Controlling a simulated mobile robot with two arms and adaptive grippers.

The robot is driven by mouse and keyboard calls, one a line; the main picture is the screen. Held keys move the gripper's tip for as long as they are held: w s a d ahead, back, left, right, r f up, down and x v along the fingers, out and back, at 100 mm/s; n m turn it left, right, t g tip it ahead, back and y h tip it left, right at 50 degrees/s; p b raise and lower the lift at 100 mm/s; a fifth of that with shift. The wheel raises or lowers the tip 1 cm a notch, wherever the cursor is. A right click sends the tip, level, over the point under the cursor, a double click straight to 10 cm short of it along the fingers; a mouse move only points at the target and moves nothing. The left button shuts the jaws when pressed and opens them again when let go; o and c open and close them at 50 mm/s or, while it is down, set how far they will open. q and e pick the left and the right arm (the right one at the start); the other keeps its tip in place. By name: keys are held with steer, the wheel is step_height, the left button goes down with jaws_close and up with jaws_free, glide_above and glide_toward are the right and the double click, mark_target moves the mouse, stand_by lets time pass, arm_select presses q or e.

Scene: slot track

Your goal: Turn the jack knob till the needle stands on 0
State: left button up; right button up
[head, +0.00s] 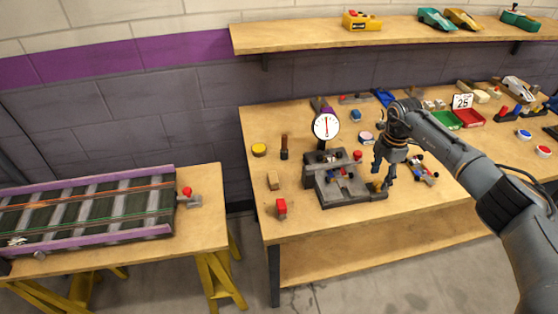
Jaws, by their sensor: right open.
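A dark grey fixture (345,199) stands on the workbench. A round white dial gauge (326,127) rises at its back. Its red needle points close to straight up; the scale marks are too small to read. A small brass-coloured knob (377,186) at the fixture's right front looks like the jack knob. My right gripper (383,174) is open, pointing down, with its fingertips just above and around this knob. I cannot tell whether they touch it. My left gripper is not in view.
A red knob (358,155) stands on the fixture's back right. A red-topped block (281,208), a wooden block (273,181) and a yellow puck (259,150) lie left of it. Red and blue parts (426,172) lie right of the gripper. A track table (205,235) stands left.

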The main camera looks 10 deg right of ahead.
mark_target(378, 183)
step_height(378, 183, up, 12)
steer(key=f+b, duration=0.1)
steer(key=b, duration=0.1)
steer(key=a+f+n+t+y, duration=0.1)
steer(key=a+y, duration=0.5)
steer(key=a, duration=0.9)
steer(key=a+f+n+t+y, duration=0.1)
steer(key=a+n+t+y, duration=0.2)
steer(key=a, duration=1.2)
steer(key=shift+w+f+n+y, duration=0.3)
steer(key=shift+n+y, duration=0.5)
steer(key=shift+y, duration=0.6)
steer(key=shift+s, duration=0.15)
